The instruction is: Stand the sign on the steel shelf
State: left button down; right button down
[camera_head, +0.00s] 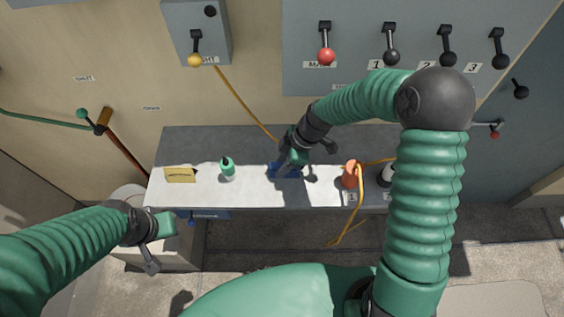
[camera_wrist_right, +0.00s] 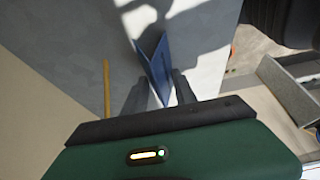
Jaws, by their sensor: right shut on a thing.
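The blue sign (camera_head: 285,171) looks like a thin folded panel. My right gripper (camera_head: 293,157) is shut on it, over the middle of the steel shelf (camera_head: 245,195). In the right wrist view the sign (camera_wrist_right: 157,65) stands out from between the two fingers (camera_wrist_right: 160,92). I cannot tell whether its lower edge touches the shelf. The gripper hides part of the sign in the head view. My left gripper (camera_head: 160,244) is open and empty, in front of the shelf's left end.
A yellow hose (camera_head: 240,100) hangs behind. Lever panels (camera_head: 420,25) line the wall.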

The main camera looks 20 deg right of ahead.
aim_at(283, 162)
jog(key=c, duration=1.5)
grip_release()
jog(key=shift+s+a, duration=0.1)
jog(key=shift+a, duration=0.3)
jog(key=o, duration=0.5)
jog(key=shift+a, duration=0.95)
jog(key=shift+d, duration=0.35)
jog(key=d+r, duration=0.2)
jog(key=r, duration=0.1)
jog(key=shift+d, duration=0.4)
jog(key=r, duration=0.3)
jog(key=shift+s+d+r, duration=0.1)
jog(key=shift+s+r, duration=0.3)
pick_arm(q)
jog(key=shift+w+a+f, duration=0.1)
jog(key=shift+a+f, duration=0.35)
jog(key=shift+a, duration=0.4)
pick_arm(e)
jog(key=s+d+m+t+h, duration=0.1)
jog(key=s+d+m+h, duration=0.2)
jog(key=s+m, duration=1)
jog(key=shift+d+f+m+h, duration=0.2)
jog(key=shift+d+m+h, duration=0.1)
jog(key=shift+m+h, duration=0.5)
